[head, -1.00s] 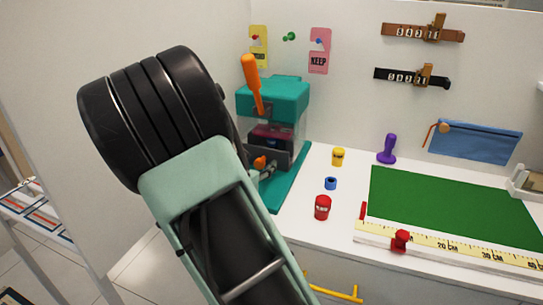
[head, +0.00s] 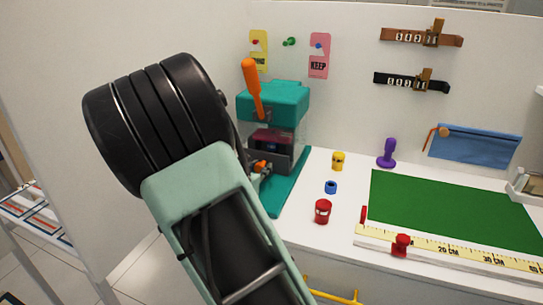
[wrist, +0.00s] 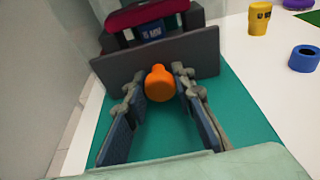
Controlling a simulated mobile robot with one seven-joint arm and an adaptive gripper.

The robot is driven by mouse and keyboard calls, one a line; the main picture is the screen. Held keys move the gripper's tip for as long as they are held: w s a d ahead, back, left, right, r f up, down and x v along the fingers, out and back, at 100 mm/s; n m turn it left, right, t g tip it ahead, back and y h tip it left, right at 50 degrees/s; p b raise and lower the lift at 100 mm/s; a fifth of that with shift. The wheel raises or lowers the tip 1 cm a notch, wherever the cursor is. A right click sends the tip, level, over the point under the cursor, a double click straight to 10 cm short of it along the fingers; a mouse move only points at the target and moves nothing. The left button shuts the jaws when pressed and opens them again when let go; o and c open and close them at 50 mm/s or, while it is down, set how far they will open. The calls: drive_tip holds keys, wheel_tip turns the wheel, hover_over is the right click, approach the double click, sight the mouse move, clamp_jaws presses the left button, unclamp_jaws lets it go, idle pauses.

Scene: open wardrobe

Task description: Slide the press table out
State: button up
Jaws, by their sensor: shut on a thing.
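The press (head: 275,100) is a teal machine with an orange lever at the left end of the white counter. Its press table shows as a dark grey front plate (wrist: 112,72) with an orange knob (wrist: 160,83), under a dark red block (wrist: 150,14). My gripper (wrist: 158,80) has one finger on each side of the knob, close to the plate, and is shut on it. In the head view the knob (head: 260,165) shows just past my arm, which hides most of my gripper. The teal base (wrist: 250,120) extends in front of the plate.
A yellow cup (head: 338,161), a blue ring (head: 330,187) and a red cup (head: 323,211) stand right of the press. A green mat (head: 450,210) and ruler (head: 450,250) lie farther right. A white wall stands close at the left.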

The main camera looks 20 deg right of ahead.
drive_tip(key=shift+r, duration=0.2)
drive_tip(key=shift+s+a+f+p, duration=0.15)
drive_tip(key=shift+s+a+p, duration=0.4)
drive_tip(key=shift+s+a, duration=1.35)
drive_tip(key=shift+f+p+v, duration=0.2)
drive_tip(key=shift+v, duration=0.7)
drive_tip(key=shift+f+p+v, duration=0.2)
drive_tip(key=shift+v, duration=0.65)
drive_tip(key=shift+f+p+v, duration=0.2)
drive_tip(key=shift+v, duration=0.7)
drive_tip(key=shift+s+a, duration=0.15)
drive_tip(key=shift+a, duration=0.1)
drive_tip(key=shift+f+p+v, duration=0.25)
drive_tip(key=shift+v, duration=0.8)
drive_tip(key=shift+f+p+v, duration=0.25)
drive_tip(key=shift+v, duration=0.8)
drive_tip(key=o, duration=0.5)
drive_tip(key=shift+s+a+f, duration=0.1)
drive_tip(key=shift+s+a, duration=0.35)
drive_tip(key=shift+a, duration=0.05)
drive_tip(key=shift+o, duration=0.3)
